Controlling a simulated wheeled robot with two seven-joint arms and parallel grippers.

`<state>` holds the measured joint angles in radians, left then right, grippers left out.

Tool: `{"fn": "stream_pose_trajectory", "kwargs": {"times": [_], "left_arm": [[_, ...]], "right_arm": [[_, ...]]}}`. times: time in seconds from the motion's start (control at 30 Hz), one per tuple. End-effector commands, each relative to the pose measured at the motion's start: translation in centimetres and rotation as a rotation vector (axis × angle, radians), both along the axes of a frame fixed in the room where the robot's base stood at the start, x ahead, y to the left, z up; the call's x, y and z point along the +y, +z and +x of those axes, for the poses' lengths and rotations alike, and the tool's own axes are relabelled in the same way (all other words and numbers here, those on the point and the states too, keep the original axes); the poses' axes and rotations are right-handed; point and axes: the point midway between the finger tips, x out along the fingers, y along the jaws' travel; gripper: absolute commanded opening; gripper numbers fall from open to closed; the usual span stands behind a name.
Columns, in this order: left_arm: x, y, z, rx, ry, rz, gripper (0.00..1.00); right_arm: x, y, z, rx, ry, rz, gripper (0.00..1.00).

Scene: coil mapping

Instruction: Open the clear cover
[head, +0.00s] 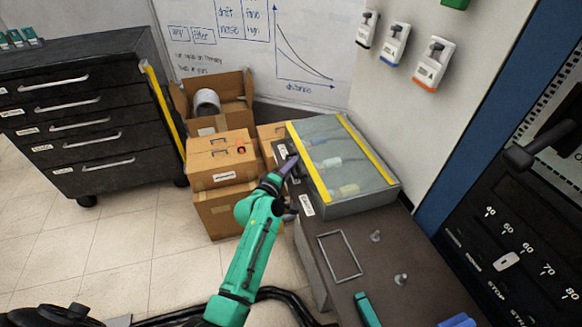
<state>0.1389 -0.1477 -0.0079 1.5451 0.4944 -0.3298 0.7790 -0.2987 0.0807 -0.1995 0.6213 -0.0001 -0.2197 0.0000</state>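The clear cover (350,140) is a see-through lid with yellow strips along two sides. It lies closed over a grey box on the dark bench, and several small coil-like items show through it. My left gripper (289,165), on the green arm, is at the left edge of the box, beside the near yellow strip. Its dark fingertips look close to the edge or touching it; I cannot tell which. Its finger gap is too small and dark to judge. My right gripper is not in view.
The dark bench (345,225) holds a thin rectangular frame outline (339,257) and two small grey pegs (401,279). Cardboard boxes (222,165) stand left of the bench. A control panel (520,235) rises at the right. Sensors hang on the wall behind.

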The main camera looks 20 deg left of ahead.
Motion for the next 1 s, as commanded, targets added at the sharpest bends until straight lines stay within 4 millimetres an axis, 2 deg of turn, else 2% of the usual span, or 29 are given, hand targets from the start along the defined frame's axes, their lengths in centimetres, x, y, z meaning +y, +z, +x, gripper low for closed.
{"fn": "stream_pose_trajectory", "kwargs": {"times": [0.07,0.17,1.0], "left_arm": [[0.0,0.0,-0.03,0.0,0.0,0.0,0.27],[0.0,0.0,-0.04,0.0,0.0,0.0,0.0],[-0.03,-0.08,-0.1,0.002,-0.002,0.0,0.0]], "right_arm": [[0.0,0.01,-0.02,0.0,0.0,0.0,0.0],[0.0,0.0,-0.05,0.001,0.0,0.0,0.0],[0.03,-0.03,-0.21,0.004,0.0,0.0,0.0]]}}
